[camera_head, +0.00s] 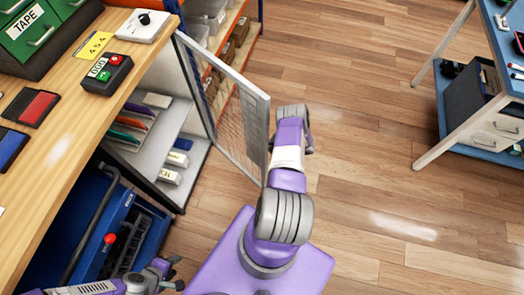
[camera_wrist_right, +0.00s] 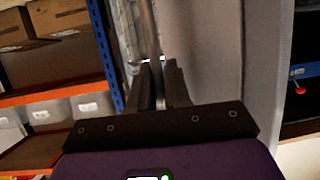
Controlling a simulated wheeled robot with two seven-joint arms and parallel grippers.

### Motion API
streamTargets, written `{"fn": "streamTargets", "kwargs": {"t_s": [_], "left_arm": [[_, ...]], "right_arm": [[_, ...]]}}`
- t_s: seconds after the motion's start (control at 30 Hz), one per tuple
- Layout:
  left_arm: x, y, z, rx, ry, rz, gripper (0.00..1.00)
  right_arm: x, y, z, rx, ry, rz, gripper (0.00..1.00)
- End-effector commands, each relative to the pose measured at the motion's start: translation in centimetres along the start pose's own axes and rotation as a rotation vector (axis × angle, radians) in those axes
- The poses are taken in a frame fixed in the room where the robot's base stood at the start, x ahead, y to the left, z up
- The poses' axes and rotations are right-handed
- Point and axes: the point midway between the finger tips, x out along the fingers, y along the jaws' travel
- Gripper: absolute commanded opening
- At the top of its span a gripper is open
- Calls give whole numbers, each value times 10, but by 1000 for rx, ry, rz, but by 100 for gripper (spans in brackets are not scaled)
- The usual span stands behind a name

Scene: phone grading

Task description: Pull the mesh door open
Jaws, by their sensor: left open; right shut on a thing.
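The mesh door (camera_head: 222,108), with a pale grey frame, stands swung out from the grey cabinet (camera_head: 190,160) under the wooden counter, so the shelves inside show. My right arm reaches up beside the door's outer edge; its gripper is hidden in the head view. In the right wrist view, my right gripper (camera_wrist_right: 161,82) is shut on a thin upright bar, the door handle (camera_wrist_right: 148,30), beside the door's grey frame (camera_wrist_right: 215,50). My left gripper (camera_head: 171,275) is open and empty at the bottom left, below the cabinet and apart from the door.
The wooden counter (camera_head: 62,148) on the left carries a button box (camera_head: 107,74) and coloured pads. Folders (camera_head: 130,122) and small boxes lie in the cabinet. Shelving with boxes is behind the door. Wood floor (camera_head: 370,130) is clear to the right.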

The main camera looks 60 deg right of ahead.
Motion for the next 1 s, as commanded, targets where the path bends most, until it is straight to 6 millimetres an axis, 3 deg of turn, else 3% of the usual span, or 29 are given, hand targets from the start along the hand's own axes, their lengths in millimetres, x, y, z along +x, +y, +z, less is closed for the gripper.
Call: {"fn": "streamTargets", "kwargs": {"t_s": [0.4,1.0], "left_arm": [[0,0,0,0,0,0,43],[0,0,0,0,0,0,43]], "right_arm": [[-5,37,2,-49,3,-104,0],[-9,44,2,-57,-2,-131,0]]}}
